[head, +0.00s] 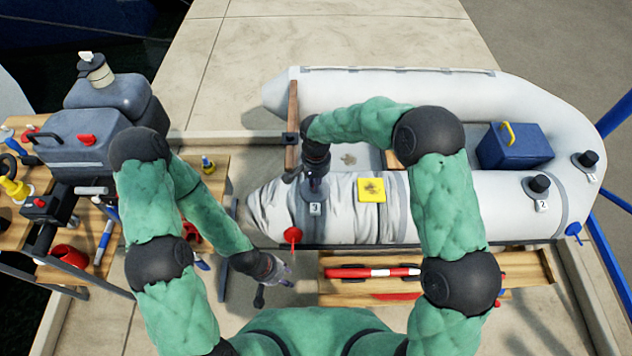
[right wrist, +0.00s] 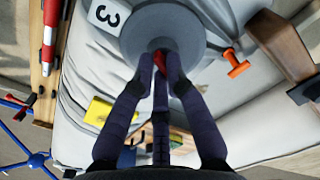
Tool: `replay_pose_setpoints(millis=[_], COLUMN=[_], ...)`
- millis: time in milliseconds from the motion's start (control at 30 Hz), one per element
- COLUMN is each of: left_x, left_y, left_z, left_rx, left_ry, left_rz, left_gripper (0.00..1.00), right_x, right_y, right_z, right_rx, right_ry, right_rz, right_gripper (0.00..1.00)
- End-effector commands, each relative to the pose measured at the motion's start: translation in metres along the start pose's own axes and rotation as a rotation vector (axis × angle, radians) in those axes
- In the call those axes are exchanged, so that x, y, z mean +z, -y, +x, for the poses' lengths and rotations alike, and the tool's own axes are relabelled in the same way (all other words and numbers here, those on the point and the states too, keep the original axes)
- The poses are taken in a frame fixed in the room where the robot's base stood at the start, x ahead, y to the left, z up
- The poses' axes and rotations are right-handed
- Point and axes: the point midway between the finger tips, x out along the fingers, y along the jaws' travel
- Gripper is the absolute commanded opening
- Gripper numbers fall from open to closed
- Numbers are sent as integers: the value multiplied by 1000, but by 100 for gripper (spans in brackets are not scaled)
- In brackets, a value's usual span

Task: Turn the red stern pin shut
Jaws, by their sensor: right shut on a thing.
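A grey round valve (right wrist: 195,35) labelled 3 is on the dinghy's pale tube at its stern end. A small red pin (right wrist: 161,68) shows at its middle, mostly hidden by my fingers. My right gripper (right wrist: 161,62) is shut on this red pin, its fingers pointing into the valve. In the head view my right gripper (head: 314,188) comes down on the valve from above and hides it. My left gripper (head: 284,277) is open and empty below the dinghy, well apart from it.
Valves 1 (head: 588,158) and 2 (head: 538,185) have dark caps. A yellow patch (head: 371,189), a blue box (head: 514,146) and a wooden transom (head: 292,112) are on the dinghy. A red-white flare (head: 372,272) lies on a plank. An outboard motor (head: 85,140) stands left.

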Motion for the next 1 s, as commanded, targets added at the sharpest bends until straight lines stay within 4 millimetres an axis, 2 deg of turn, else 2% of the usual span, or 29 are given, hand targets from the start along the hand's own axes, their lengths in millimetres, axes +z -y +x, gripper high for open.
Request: replay_pose_setpoints(millis=[1000], left_x=[-1], left_y=[8], left_z=[22], left_rx=[0], left_ry=[0], left_rz=[0], left_gripper=[40], right_x=[2], right_y=[2], right_z=[0], right_rx=[-2], right_ry=[-1], right_rz=[937], right_gripper=[0])
